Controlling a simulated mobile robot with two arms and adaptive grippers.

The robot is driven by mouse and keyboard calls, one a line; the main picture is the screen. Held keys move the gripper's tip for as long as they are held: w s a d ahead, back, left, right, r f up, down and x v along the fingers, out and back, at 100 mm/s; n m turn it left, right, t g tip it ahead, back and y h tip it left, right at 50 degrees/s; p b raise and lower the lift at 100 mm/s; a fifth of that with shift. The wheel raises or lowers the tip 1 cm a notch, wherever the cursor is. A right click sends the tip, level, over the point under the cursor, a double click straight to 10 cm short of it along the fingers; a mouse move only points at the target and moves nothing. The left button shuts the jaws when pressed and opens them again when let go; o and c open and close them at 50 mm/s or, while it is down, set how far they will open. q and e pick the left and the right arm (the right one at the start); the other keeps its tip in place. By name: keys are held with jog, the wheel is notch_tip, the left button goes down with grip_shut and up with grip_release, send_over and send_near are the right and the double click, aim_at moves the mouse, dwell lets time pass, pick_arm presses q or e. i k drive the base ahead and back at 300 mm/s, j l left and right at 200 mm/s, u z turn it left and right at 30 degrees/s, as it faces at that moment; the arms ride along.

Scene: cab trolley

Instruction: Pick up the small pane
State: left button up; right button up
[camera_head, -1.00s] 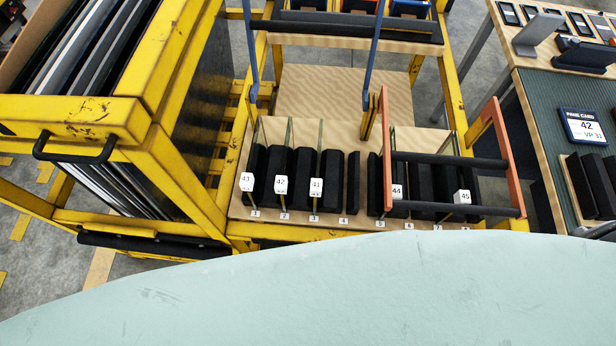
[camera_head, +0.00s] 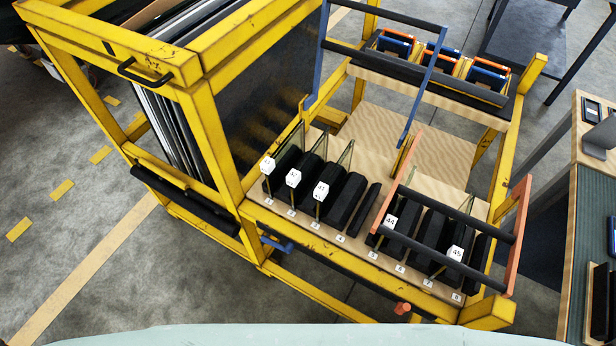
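Several thin small panes stand on edge in a row between black padded blocks on the yellow trolley's wooden shelf (camera_head: 318,241). White tags hang at their front edges: tag 43 (camera_head: 267,165), tag 42 (camera_head: 293,177) and tag 41 (camera_head: 321,190) on the left side. Tag 44 (camera_head: 390,221) and tag 45 (camera_head: 456,253) are on the right, behind an orange-ended guard with black bars (camera_head: 440,198). Numbered slot labels run along the shelf's front edge. Neither of my grippers is in view.
Large sheets (camera_head: 170,125) stand in the yellow rack (camera_head: 215,150) at left. A rear shelf (camera_head: 430,80) holds blue, orange and black items. A bench (camera_head: 570,260) stands at the right edge. Grey floor (camera_head: 130,270) is open at the front left.

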aim_at(299, 180)
jog(key=k+l+u, duration=0.15)
jog(key=l+u, duration=0.3)
jog(key=k+l+u, duration=0.15)
jog(key=u, duration=0.3)
jog(key=k+l+u, duration=0.15)
jog(key=k+u, duration=0.15)
jog(key=u, duration=0.15)
